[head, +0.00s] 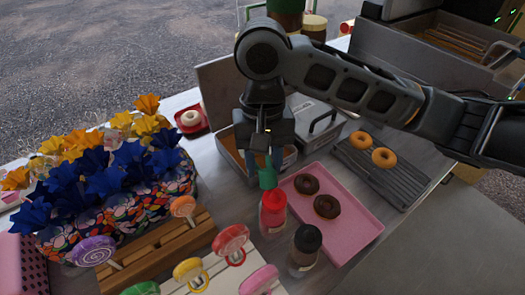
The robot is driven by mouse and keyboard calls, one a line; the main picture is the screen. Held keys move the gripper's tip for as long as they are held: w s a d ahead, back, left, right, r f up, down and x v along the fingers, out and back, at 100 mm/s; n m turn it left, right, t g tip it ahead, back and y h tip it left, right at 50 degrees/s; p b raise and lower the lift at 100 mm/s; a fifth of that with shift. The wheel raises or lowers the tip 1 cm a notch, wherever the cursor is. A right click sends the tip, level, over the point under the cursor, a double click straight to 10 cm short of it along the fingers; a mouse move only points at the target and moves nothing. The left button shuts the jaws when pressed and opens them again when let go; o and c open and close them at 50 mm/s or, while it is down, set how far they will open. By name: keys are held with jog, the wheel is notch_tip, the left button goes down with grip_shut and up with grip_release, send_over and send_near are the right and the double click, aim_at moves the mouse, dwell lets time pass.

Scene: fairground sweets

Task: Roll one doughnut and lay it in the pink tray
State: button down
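Two plain golden doughnuts, one (361,139) behind the other (384,157), lie on a grey ridged rack (405,192) at the right. The pink tray (358,235) is left of and nearer than the rack. Two dark-coated doughnuts (307,184) (327,206) lie in it. My gripper (269,158) points down beyond the tray's left end, in front of a shallow metal bin (228,152) with a brown inside. A green piece (267,178) shows just below the fingers; I cannot tell whether they hold it. The finger gap is unclear.
A red-topped bottle (272,215) and a dark-topped jar (305,248) stand beside the tray. A pale doughnut (190,118) sits on a red dish. A grey lidded box (312,118) stands behind.

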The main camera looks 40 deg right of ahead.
jog(key=shift+s+a+p, duration=0.2)
jog(key=shift+s+a, duration=0.05)
jog(key=shift+s, duration=0.25)
jog(key=shift+s+a+p, duration=0.15)
jog(key=shift+s+a, duration=0.1)
jog(key=shift+s, duration=0.2)
jog(key=shift+w, duration=0.15)
jog(key=shift+w+d, duration=0.5)
jog(key=shift+w, duration=0.35)
jog(key=c, duration=1.4)
grip_release()
jog(key=shift+o, duration=1)
